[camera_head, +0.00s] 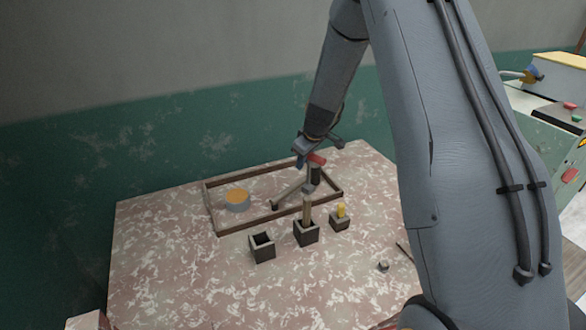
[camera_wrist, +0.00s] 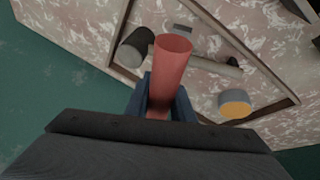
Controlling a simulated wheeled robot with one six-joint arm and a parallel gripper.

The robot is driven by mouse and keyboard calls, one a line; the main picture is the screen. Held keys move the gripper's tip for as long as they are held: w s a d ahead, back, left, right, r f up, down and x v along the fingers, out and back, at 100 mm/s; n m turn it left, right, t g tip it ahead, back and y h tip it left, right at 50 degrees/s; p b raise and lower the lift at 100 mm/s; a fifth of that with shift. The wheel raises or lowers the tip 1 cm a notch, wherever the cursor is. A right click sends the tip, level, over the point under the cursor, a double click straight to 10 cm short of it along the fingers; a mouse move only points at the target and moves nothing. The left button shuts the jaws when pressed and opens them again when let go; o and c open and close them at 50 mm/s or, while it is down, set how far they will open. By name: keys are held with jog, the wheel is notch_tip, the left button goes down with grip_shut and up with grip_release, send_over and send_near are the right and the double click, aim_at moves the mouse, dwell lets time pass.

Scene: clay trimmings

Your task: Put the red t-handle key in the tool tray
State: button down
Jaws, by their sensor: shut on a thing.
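The red t-handle key (camera_head: 317,159) is held in my gripper (camera_head: 308,161) over the back right part of the tool tray. In the wrist view, its red round bar (camera_wrist: 171,68) sticks out from between the blue fingers of my gripper (camera_wrist: 162,98). My gripper is shut on this bar; the key's shank is not clear to see. The tool tray (camera_head: 222,231) is a low, brown-rimmed frame on the table. Its rim also shows in the wrist view (camera_wrist: 232,38). I cannot tell whether the key touches anything below.
Inside the tray are an orange-topped grey tin (camera_head: 237,204) and a dark-headed tool with a pale handle (camera_head: 290,194). In front stand an empty square holder (camera_head: 262,251), one with a wooden stick (camera_head: 306,236) and one with a yellow piece (camera_head: 340,222). A small nut-like piece (camera_head: 383,266) lies right.

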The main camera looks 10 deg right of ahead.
jog(key=a, duration=0.1)
jog(key=a+f+p, duration=0.1)
jog(key=a+f, duration=0.1)
jog(key=shift+s+a+f, duration=0.1)
jog(key=shift+s+a, duration=0.2)
jog(key=shift+s, duration=0.05)
jog(key=shift+a+f, duration=0.2)
jog(key=shift+f, duration=0.25)
jog(key=c, duration=1.5)
grip_release()
jog(key=shift+c, duration=0.2)
jog(key=shift+r, duration=0.15)
